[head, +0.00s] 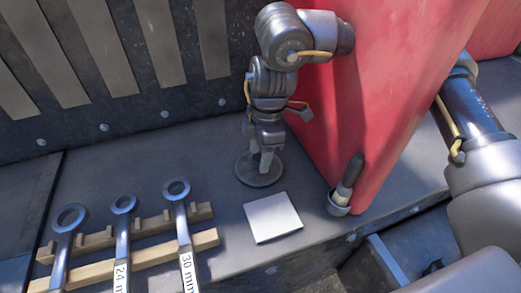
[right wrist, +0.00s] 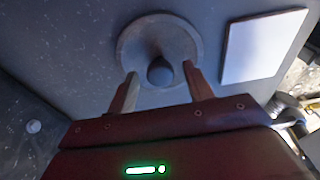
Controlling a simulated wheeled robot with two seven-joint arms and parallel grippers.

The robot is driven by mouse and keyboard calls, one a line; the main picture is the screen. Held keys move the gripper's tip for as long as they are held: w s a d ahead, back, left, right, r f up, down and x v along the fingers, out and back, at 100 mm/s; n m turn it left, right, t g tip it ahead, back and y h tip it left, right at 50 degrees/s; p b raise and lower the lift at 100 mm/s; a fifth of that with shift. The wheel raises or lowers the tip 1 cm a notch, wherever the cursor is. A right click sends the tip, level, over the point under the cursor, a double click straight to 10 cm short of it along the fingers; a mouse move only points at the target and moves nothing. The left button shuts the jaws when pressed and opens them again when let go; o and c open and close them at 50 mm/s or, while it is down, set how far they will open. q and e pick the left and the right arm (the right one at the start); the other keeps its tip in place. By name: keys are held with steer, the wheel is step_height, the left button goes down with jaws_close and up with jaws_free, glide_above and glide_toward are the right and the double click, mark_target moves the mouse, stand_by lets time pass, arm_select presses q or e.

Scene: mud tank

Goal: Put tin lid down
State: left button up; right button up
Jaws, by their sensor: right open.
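The tin lid (head: 250,176) is a round grey disc lying flat on the dark grey surface, just behind the white square. In the right wrist view the lid (right wrist: 190,38) shows its round rim and a dark knob (right wrist: 160,72) at its middle. My right gripper (head: 264,165) points down over the lid. Its two fingers (right wrist: 160,80) are open, one on each side of the knob, with a visible gap on both sides. The gripper hides part of the lid in the head view. My left gripper is not in view.
A white square plate (head: 272,217) lies just in front of the lid. Wrenches (head: 123,240) rest on a wooden rack (head: 205,240) at left. A dark-handled tool stands in a small cup (head: 338,208) against a red wall (head: 390,80). Bare surface lies left of the lid.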

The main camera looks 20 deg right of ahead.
steer(key=shift+r, duration=0.25)
steer(key=shift+w+r, duration=0.1)
steer(key=shift+r, duration=0.15)
step_height(320, 180, up, 11)
steer(key=d+b, duration=0.1)
steer(key=b, duration=0.1)
steer(key=shift+d+r+b, duration=0.15)
steer(key=shift+d+b, duration=0.1)
steer(key=shift+b, duration=0.1)
